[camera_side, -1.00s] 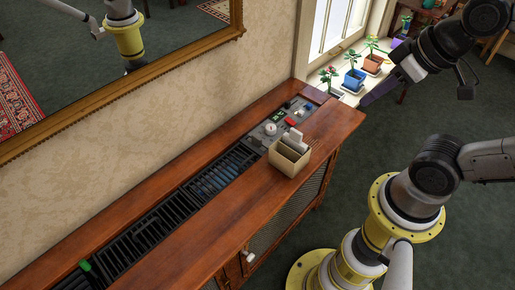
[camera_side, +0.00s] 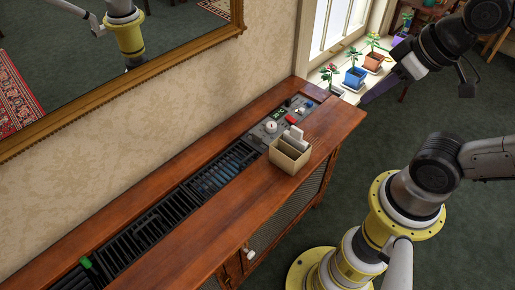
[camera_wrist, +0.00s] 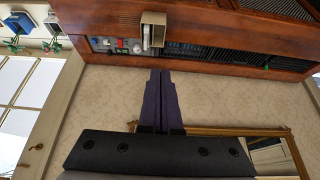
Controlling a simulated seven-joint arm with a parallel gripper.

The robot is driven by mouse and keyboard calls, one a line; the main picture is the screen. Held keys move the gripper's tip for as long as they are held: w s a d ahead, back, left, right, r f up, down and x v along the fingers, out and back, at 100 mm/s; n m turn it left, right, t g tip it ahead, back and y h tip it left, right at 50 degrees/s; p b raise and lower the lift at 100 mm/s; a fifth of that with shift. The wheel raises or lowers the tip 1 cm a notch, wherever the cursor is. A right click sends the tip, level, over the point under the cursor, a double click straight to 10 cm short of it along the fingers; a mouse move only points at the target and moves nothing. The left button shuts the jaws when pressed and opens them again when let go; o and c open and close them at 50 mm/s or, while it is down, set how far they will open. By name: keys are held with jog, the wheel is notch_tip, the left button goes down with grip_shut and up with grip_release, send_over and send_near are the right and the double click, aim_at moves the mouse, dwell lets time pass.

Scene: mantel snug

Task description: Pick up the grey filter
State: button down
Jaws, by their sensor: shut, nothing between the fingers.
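My gripper (camera_side: 365,101) has long dark purple fingers. In the side view it hangs at the right end of the wooden cabinet, near the window sill. In the wrist view its fingers (camera_wrist: 161,72) lie together, shut and empty, pointing toward the cabinet. Pale grey-white flat pieces (camera_side: 293,136) stand upright in a small beige box on the cabinet top; they also show in the wrist view (camera_wrist: 147,36). I cannot tell for sure whether one of them is the grey filter. My gripper is apart from the box.
The cabinet (camera_side: 190,262) has a long black slatted grille (camera_side: 147,226) and a control panel with knobs (camera_side: 270,127). The beige box (camera_side: 288,158) stands at the front edge of the panel. Potted plants (camera_side: 355,75) line the sill. A gold-framed mirror (camera_side: 120,90) hangs behind.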

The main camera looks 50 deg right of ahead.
jog(key=c, duration=0.5)
grip_release()
